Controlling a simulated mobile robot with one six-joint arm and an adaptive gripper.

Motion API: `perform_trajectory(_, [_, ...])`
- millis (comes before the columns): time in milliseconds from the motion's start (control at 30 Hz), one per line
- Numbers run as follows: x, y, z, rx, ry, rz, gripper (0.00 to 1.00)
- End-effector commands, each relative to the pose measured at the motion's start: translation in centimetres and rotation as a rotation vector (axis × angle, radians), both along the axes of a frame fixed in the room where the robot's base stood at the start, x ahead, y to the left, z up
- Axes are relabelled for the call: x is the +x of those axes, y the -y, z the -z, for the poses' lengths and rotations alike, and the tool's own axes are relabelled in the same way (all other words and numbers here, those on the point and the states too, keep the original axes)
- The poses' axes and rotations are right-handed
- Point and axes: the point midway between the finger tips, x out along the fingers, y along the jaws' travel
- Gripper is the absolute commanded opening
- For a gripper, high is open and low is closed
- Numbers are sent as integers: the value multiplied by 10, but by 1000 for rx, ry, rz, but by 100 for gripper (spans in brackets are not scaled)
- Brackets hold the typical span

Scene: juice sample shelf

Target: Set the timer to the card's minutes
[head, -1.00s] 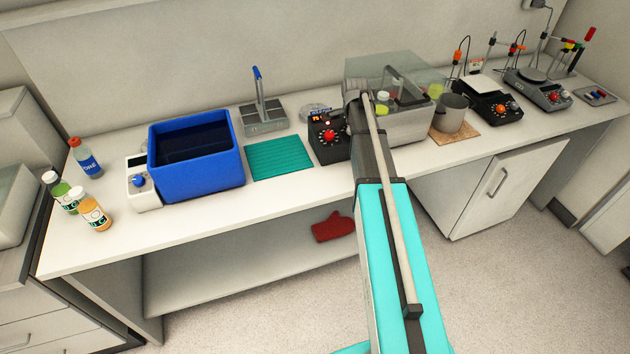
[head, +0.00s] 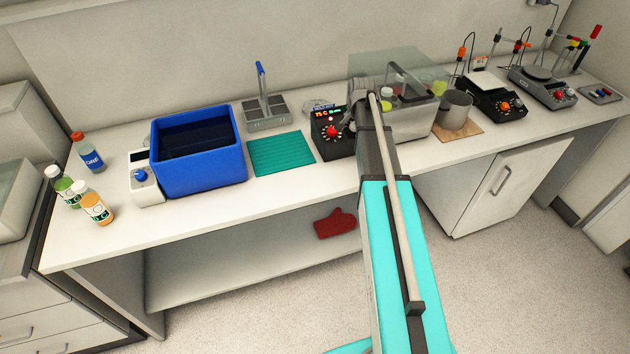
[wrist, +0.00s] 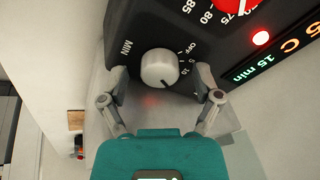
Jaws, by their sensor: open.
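The timer knob (wrist: 158,68) is a pale grey round knob marked MIN on a black control box (head: 331,134). Marks OFF, 5 and 10 show on its right side in the wrist view. Its dark pointer line faces down and to the right. The lit display (wrist: 256,76) reads "15 min" in green, with a red temperature reading beside it. My gripper (wrist: 160,84) is open, one finger on each side of the knob, with visible gaps. I cannot tell how deep the fingertips reach. I cannot make out a card.
A red knob (wrist: 233,5) and a red light (wrist: 261,37) sit close to the timer knob. The water bath (head: 407,124) stands right of the box, a teal mat (head: 282,153) and blue bin (head: 205,178) left. Bottles (head: 97,208) stand far left.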

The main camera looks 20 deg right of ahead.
Motion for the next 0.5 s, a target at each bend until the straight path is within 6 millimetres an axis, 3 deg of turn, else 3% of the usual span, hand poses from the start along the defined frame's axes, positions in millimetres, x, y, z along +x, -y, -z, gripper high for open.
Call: perform_trajectory(500, [-1,1,0,-81,2,-305,82])
